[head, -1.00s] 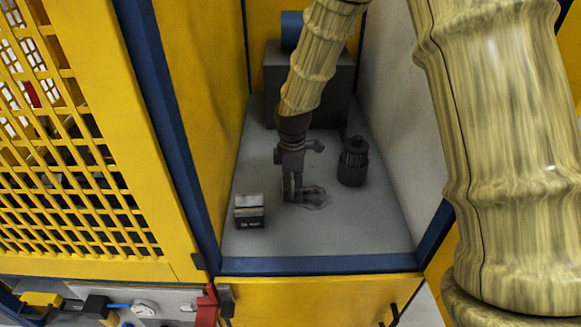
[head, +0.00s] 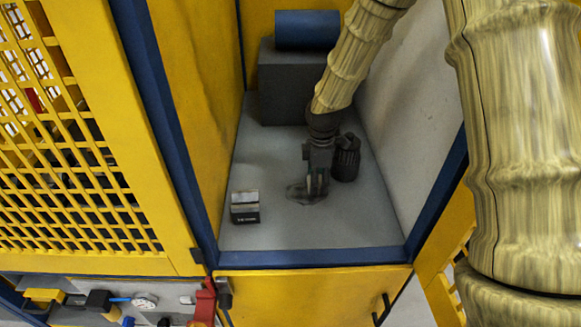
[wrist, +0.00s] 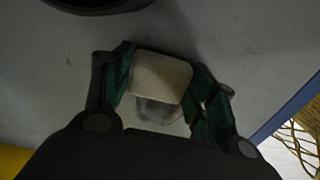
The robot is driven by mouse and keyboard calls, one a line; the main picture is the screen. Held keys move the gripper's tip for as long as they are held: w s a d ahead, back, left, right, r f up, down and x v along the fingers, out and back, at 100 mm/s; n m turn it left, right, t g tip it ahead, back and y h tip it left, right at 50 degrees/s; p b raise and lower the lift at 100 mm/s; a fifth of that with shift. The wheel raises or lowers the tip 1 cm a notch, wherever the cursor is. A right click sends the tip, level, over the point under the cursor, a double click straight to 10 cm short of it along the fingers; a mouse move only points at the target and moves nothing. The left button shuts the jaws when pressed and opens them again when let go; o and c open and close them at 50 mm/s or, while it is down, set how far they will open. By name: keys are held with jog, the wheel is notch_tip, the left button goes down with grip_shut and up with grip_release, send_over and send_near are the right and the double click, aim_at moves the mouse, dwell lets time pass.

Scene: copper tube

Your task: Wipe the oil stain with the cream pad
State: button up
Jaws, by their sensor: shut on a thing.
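The cream pad (wrist: 160,76) is held between the two green-sided fingers of my gripper (wrist: 162,84) in the wrist view. My gripper (head: 314,188) is low over the grey floor of the yellow bay, at the right part of the oil stain (head: 299,194). The stain is a dark, wet-looking patch, partly hidden by my gripper. In the wrist view, a dark smear of the stain (wrist: 158,112) shows just below the pad. The pad cannot be made out in the head view. Whether it touches the floor is hard to tell.
A dark ribbed canister (head: 346,158) stands close to the right of my gripper. A small black-and-silver box (head: 245,208) sits to the left. A grey block (head: 290,90) with a blue cylinder (head: 307,30) is behind. Bay walls enclose both sides; the front floor is clear.

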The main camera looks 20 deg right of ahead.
jog(key=shift+s+d+r, duration=0.1)
jog(key=shift+d, duration=0.35)
jog(key=shift+s+d+r+p, duration=0.1)
jog(key=shift+s+d+p, duration=0.15)
jog(key=shift+d+p, duration=0.35)
notch_tip(320, 180, up, 4)
jog(key=shift+p, duration=1.15)
jog(key=shift+r+p, duration=1.45)
jog(key=shift+r, duration=0.35)
